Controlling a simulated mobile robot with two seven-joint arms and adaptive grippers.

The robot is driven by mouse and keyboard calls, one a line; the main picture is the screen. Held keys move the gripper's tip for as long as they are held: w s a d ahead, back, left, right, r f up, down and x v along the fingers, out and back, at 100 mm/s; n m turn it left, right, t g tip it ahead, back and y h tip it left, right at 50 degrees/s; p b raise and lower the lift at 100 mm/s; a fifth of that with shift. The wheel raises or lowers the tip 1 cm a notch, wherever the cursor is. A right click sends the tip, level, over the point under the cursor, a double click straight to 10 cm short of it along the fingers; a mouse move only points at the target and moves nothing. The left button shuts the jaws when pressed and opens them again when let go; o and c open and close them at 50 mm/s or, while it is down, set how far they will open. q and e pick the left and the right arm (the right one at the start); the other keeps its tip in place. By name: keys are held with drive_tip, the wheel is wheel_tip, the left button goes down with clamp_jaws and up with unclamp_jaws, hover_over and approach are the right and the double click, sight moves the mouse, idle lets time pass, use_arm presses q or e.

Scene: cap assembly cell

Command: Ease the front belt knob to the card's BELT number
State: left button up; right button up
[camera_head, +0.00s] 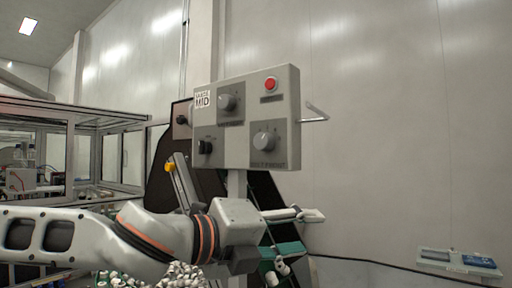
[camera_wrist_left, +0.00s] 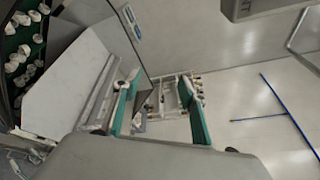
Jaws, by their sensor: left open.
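A grey control box (camera_head: 247,118) stands on a post. Its lower-right knob (camera_head: 264,141) is grey on a dark plate; the small lettering under it seems to start with BELT. A white card (camera_head: 203,98) at the box's upper left reads MID in large letters; its smaller line is not legible. My left gripper (camera_head: 300,232) is below the box, apart from the knob. In the left wrist view its two teal-padded fingers (camera_wrist_left: 157,108) stand apart with nothing held between them. The box's lower corner (camera_wrist_left: 262,6) shows at the top there. My right gripper is not in view.
The box also carries an upper knob (camera_head: 228,102), a dark lower-left knob (camera_head: 205,147) and a red button (camera_head: 271,84). A thin bracket (camera_head: 315,113) sticks out at its right. White caps (camera_head: 180,275) lie below my arm.

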sight(260, 141)
use_arm(q)
drive_tip(key=a+r+t+y, duration=0.3)
drive_tip(key=a+r+t, duration=0.2)
drive_tip(key=a+r, duration=0.9)
drive_tip(key=shift+m, duration=0.3)
drive_tip(key=shift+w+d+r+p, duration=0.25)
drive_tip(key=shift+w+d+r, duration=0.15)
drive_tip(key=shift+w+d, duration=0.6)
drive_tip(key=shift+w+d+r+p, duration=0.2)
drive_tip(key=shift+w+d+r, duration=0.15)
drive_tip(key=shift+w+d, duration=0.7)
drive_tip(key=shift+w+d+r+p, duration=0.35)
drive_tip(key=shift+w+d, duration=0.35)
drive_tip(key=shift+d, duration=0.55)
drive_tip(key=c, duration=1.1)
